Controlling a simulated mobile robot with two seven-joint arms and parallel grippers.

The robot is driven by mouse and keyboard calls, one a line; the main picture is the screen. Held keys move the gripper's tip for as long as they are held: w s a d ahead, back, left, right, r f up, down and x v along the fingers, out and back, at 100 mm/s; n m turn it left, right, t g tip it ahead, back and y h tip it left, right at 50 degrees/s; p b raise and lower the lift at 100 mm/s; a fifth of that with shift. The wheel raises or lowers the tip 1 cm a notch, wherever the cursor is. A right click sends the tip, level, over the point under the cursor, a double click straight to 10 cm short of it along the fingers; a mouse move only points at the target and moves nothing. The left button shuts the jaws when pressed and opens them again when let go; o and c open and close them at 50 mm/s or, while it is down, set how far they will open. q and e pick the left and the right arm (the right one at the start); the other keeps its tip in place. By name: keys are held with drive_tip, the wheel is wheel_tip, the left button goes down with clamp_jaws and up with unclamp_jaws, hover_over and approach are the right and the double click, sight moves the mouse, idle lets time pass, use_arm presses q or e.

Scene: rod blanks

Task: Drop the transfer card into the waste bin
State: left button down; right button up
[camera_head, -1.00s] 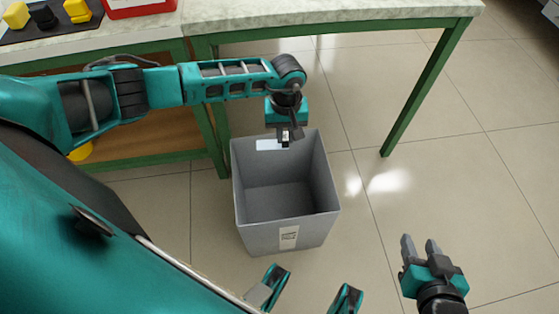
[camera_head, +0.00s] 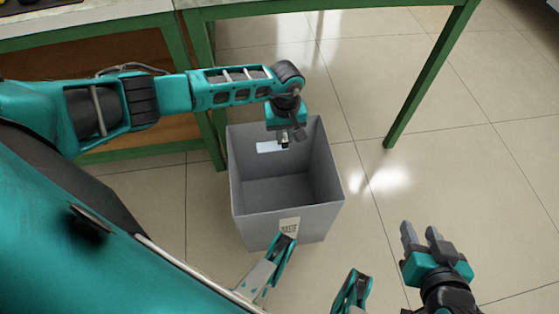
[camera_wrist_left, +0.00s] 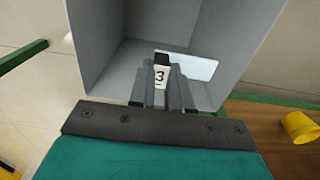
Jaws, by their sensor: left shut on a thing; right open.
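The grey, open-topped waste bin (camera_head: 262,229) stands on the floor with a small label on its front wall; its wall also shows in the left wrist view (camera_wrist_left: 98,55). My left gripper (camera_head: 285,139) points down over the bin's far part. It is shut on the white transfer card (camera_head: 268,147), which sticks out to the left of the jaws. In the left wrist view the card (camera_wrist_left: 200,67) sticks out to the right, and a black-topped piece marked "3" (camera_wrist_left: 160,74) sits between the fingers. My right gripper (camera_head: 421,236) is open and empty, right of the bin.
A green-framed table (camera_head: 335,12) stands behind the bin, its right leg (camera_head: 425,85) beyond the bin's right side. A brown shelf (camera_head: 150,128) is at the left. A yellow object (camera_wrist_left: 300,127) shows in the left wrist view. The tiled floor on the right is clear.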

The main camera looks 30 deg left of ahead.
use_arm(q)
drive_tip(key=c, duration=1.4)
unclamp_jaws()
drive_tip(key=o, duration=0.4)
drive_tip(key=shift+r, duration=0.6)
wheel_tip(320, 180, up, 12)
drive_tip(key=p, duration=0.4)
use_arm(e)
drive_tip(key=shift+s+d+r, duration=0.2)
drive_tip(key=shift+d+r, duration=0.4)
drive_tip(key=shift+r, duration=0.3)
use_arm(q)
drive_tip(key=shift+f, duration=0.1)
